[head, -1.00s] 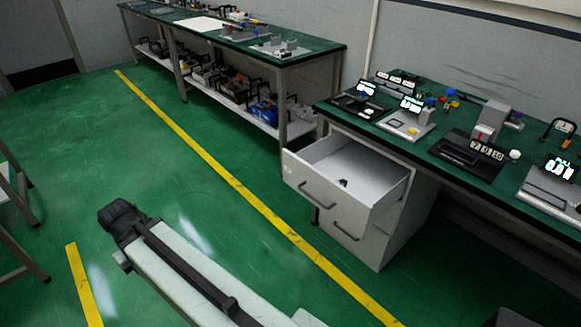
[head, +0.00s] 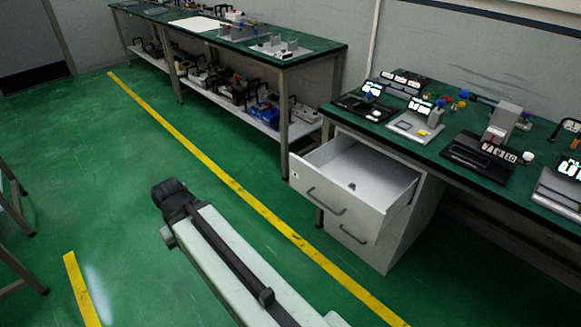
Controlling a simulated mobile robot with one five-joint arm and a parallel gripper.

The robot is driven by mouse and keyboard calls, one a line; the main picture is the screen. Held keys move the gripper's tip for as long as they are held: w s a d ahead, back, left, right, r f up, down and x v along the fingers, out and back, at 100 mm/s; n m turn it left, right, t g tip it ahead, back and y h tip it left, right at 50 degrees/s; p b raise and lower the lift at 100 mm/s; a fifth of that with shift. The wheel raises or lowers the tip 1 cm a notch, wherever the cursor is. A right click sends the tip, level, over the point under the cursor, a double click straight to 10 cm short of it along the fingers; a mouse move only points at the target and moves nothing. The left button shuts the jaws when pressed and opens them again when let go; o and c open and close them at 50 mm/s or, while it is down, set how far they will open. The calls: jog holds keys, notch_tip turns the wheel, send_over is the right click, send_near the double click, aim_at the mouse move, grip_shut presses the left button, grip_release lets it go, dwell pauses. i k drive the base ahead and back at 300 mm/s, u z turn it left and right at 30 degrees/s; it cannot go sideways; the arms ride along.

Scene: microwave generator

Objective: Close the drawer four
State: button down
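A white drawer (head: 335,198) with a dark bar handle (head: 326,203) is pulled out from the cabinet (head: 400,235) under the right workbench. A small dark object (head: 352,186) lies inside it. A lower drawer (head: 350,233) with its own handle is below and looks shut. No number four is readable on the drawers. My gripper (head: 172,192) is the dark end of my arm, over the floor to the left of the open drawer and apart from it. Its fingers cannot be made out.
The right workbench (head: 440,147) carries several instruments. Another bench (head: 230,40) with a loaded lower shelf stands at the back. A table or stool frame (head: 15,200) is at the left edge. The green floor between my arm and the drawer is clear, crossed by a yellow line (head: 240,195).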

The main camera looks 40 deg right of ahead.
aim_at(385, 184)
jog(key=i, duration=0.9)
jog(key=u, duration=0.05)
